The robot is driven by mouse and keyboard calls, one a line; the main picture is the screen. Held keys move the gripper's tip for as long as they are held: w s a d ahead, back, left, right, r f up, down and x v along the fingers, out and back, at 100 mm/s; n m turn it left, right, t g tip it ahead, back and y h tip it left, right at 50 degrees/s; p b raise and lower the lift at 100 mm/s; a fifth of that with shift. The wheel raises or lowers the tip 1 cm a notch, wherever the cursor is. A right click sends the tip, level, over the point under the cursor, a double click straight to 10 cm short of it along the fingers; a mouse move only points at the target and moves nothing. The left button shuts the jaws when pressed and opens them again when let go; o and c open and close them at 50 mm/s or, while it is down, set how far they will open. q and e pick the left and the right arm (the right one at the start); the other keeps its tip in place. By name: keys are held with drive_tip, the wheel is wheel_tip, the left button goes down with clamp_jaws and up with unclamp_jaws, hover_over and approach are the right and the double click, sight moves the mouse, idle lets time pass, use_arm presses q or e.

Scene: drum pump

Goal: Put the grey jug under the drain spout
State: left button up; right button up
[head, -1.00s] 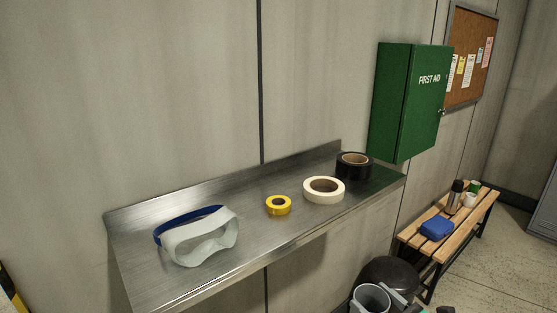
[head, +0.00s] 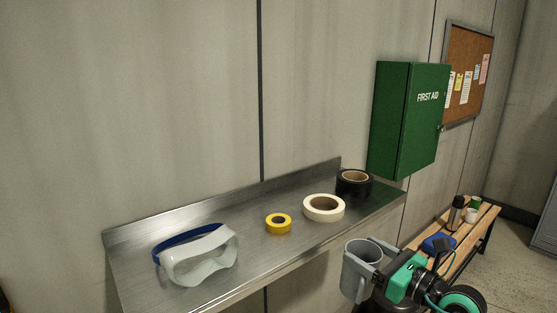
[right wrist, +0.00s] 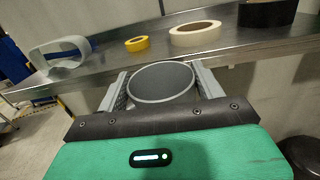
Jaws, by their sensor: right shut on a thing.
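The grey jug (head: 354,275) is at the lower right of the head view, upright or nearly so, its round open mouth facing up. My right gripper (head: 370,268) is shut on it and holds it up in front of the metal shelf's right part. In the right wrist view the jug (right wrist: 160,84) sits between the two fingers (right wrist: 161,92), below the shelf's front edge in the picture. The jug's lower part is hidden there. The drain spout and my left gripper are in neither view.
A metal shelf (head: 235,275) on the wall holds goggles (head: 200,262), yellow tape (head: 278,230), white tape (head: 323,215) and black tape (head: 353,191). A green first aid box (head: 405,120) hangs above its right end. A wooden bench (head: 470,240) stands at the right.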

sight(369, 285)
wheel_tip(369, 285, up, 9)
drive_tip(key=w+g, duration=0.1)
drive_tip(key=w, duration=0.1)
drive_tip(key=shift+m+t+h, duration=0.4)
drive_tip(key=shift+t, duration=0.4)
drive_tip(key=s+f, duration=0.1)
drive_tip(key=f, duration=0.3)
drive_tip(key=s+f, duration=0.1)
drive_tip(key=f, duration=0.4)
drive_tip(key=s+f, duration=0.2)
drive_tip(key=f, duration=0.3)
drive_tip(key=shift+d+f, duration=0.2)
drive_tip(key=shift+d, duration=0.1)
drive_tip(key=s+d+f+m+t+h, duration=0.1)
drive_tip(key=s+d+f+h, duration=0.1)
drive_tip(key=s+f, duration=0.5)
wheel_tip(369, 285, down, 3)
drive_tip(key=shift+f, duration=0.1)
